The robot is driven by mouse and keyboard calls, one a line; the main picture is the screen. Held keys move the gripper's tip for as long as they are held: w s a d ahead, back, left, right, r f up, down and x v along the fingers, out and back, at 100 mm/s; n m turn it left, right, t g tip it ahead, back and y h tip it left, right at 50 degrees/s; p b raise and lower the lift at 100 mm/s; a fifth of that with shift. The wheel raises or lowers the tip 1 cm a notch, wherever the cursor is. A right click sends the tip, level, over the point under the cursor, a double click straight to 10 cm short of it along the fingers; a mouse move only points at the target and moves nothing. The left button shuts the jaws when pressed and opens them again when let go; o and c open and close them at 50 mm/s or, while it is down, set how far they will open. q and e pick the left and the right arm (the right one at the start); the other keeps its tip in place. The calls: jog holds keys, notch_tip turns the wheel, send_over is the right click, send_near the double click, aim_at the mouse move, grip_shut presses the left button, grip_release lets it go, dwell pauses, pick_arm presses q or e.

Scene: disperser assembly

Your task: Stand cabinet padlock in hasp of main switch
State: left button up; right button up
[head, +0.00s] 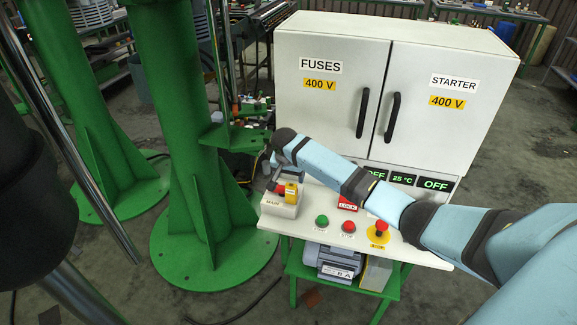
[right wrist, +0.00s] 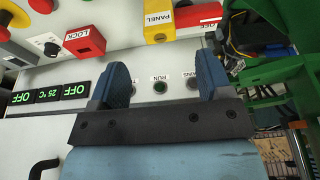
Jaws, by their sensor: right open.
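The main switch (head: 278,208) is a pale box marked MAIN at the left end of the panel shelf. A red part (head: 280,188) and a yellow block (head: 292,193) sit on it. In the right wrist view the yellow block (right wrist: 158,22), marked PANEL, stands beside a red labelled part (right wrist: 198,14). I cannot tell for sure which is the hasp; the yellow block looks like the padlock. My right gripper (right wrist: 163,80) is open and empty, and a lamp marked RUN shows beyond its fingers. In the head view it is above and behind the switch (head: 271,178). My left gripper is out of view.
A red block marked LOCK (head: 348,203), a green button (head: 322,221), a red button (head: 348,227) and an emergency stop (head: 381,229) share the shelf. The white cabinet (head: 330,60) rises behind it. A green column (head: 180,120) stands close on the left.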

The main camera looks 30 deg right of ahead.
jog(key=shift+v, duration=2.35)
jog(key=s+a+f+n+t+y+p, duration=0.4)
jog(key=s+a+f+n, duration=0.4)
jog(key=s+a+f, duration=0.6)
jog(key=s+a+r+n+t+p, duration=0.2)
jog(key=s+a+r, duration=0.1)
jog(key=s, duration=0.8)
jog(key=s+a+r+n+t+y+p, duration=0.1)
jog(key=s+a+r+n+t+p, duration=0.1)
jog(key=s, duration=0.9)
notch_tip(320, 180, up, 3)
jog(key=shift+a+f+n+t+y, duration=0.25)
jog(key=shift+a+n+t, duration=0.25)
jog(key=shift+a, duration=0.55)
